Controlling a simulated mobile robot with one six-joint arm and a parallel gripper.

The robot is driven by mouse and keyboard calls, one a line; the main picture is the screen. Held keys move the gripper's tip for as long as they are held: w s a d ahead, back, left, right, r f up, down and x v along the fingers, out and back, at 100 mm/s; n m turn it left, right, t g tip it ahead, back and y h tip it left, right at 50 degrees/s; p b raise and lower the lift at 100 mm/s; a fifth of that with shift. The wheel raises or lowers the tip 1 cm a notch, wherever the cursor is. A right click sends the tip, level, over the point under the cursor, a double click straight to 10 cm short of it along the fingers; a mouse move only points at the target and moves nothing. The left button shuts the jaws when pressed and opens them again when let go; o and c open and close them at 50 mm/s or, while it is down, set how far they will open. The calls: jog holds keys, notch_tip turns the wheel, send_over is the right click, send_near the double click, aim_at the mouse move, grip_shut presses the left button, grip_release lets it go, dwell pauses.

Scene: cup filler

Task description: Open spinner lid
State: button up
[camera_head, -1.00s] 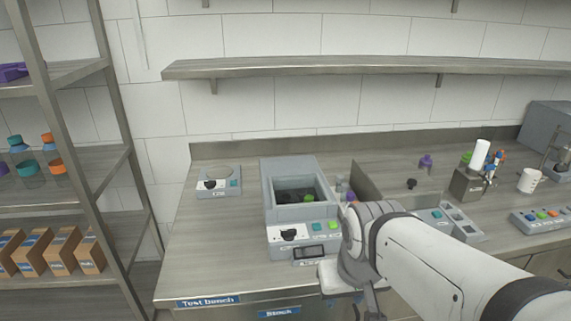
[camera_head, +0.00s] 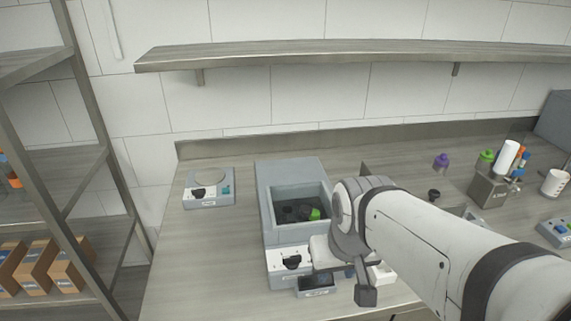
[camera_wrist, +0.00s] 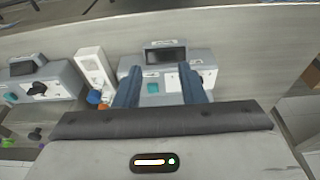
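The spinner (camera_head: 262,200) is the grey box machine on the bench. Its square well shows a dark inside with a green item (camera_head: 314,213) in it. No opaque lid covers the well; I cannot tell whether a clear lid does. My wrist and gripper cover the panel's right side in the head view. In the wrist view, my gripper (camera_wrist: 160,74) is open, with two dark blue fingers apart and a grey-white machine panel (camera_wrist: 145,75) beyond and between them. No contact is visible.
A small grey device (camera_head: 209,188) stands left of the spinner. Purple (camera_head: 441,161) and green (camera_head: 486,157) items and a white cup (camera_head: 554,182) stand to the right. A wall shelf (camera_head: 330,57) runs above; a rack with boxes (camera_head: 40,268) is at left. The bench's left front is clear.

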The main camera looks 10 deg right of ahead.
jog(key=shift+o, duration=0.4)
jog(key=shift+a, duration=0.15)
jog(key=shift+o, duration=0.7)
jog(key=shift+w+r, duration=0.15)
jog(key=shift+r, duration=0.05)
jog(key=shift+o, duration=0.4)
jog(key=w+r+m+g+p, duration=0.1)
jog(key=w+r+m+p, duration=0.1)
jog(key=w, duration=0.7)
notch_tip(320, 180, up, 2)
jog(key=shift+a+r+m, duration=0.1)
jog(key=shift+a+m, duration=0.2)
jog(key=shift+m, duration=0.5)
jog(key=m+g+p, duration=0.2)
jog(key=m, duration=0.3)
send_near(306, 208)
jog(key=shift+s+f, duration=0.25)
jog(key=shift+s, duration=0.2)
jog(key=shift+w+f, duration=0.15)
jog(key=shift+w, duration=0.1)
jog(key=shift+w+f, duration=0.1)
jog(key=shift+f, duration=0.25)
notch_tip(306, 208, down, 7)
